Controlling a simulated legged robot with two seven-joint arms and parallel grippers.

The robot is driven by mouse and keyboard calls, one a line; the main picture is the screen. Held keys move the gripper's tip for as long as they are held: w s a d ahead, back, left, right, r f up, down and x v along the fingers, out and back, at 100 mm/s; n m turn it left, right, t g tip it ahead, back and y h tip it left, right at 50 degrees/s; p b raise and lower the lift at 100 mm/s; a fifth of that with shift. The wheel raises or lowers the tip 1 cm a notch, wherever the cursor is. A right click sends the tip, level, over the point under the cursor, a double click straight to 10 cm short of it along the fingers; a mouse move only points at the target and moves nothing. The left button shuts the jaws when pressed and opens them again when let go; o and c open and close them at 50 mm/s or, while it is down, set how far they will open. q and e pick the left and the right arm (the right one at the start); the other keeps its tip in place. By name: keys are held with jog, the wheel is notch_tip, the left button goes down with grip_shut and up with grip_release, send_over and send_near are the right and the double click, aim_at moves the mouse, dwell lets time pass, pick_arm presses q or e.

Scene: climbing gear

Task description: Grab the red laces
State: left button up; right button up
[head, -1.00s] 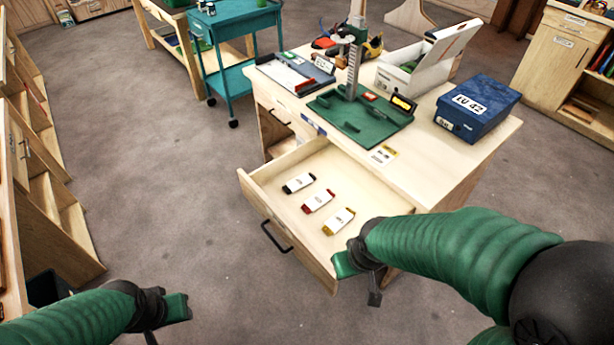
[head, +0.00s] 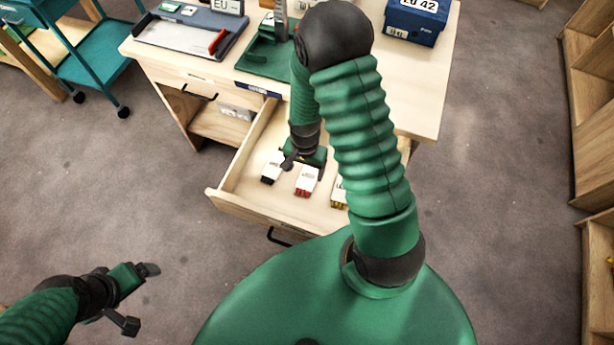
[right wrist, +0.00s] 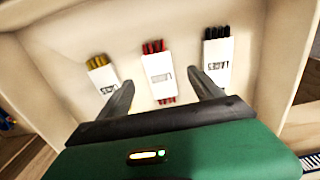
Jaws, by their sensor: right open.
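The red laces (head: 307,181), a bundle in a white paper sleeve with red ends, lie flat in the open drawer (head: 232,200). In the right wrist view the red laces (right wrist: 158,76) lie ahead of and between the spread fingers of my right gripper (right wrist: 158,84). That gripper (head: 303,162) is open and empty over the drawer, and in the head view it partly covers the area behind the laces. I cannot tell its exact height above them. My left gripper (head: 138,297) is open and empty, out over the floor at the lower left.
Black laces (head: 272,167) and yellow laces (head: 338,192) flank the red ones. The desk (head: 420,110) above the drawer holds a green mat (head: 262,58), a tray (head: 190,38) and a blue box (head: 415,20). A teal cart (head: 95,55) stands at upper left.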

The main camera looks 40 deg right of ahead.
aim_at(306, 182)
notch_tip(306, 182, down, 7)
jog(key=shift+s+b, duration=0.15)
jog(key=shift+b, duration=0.2)
jog(key=shift+a+r, duration=0.1)
jog(key=shift+c, duration=0.9)
jog(key=c, duration=1.2)
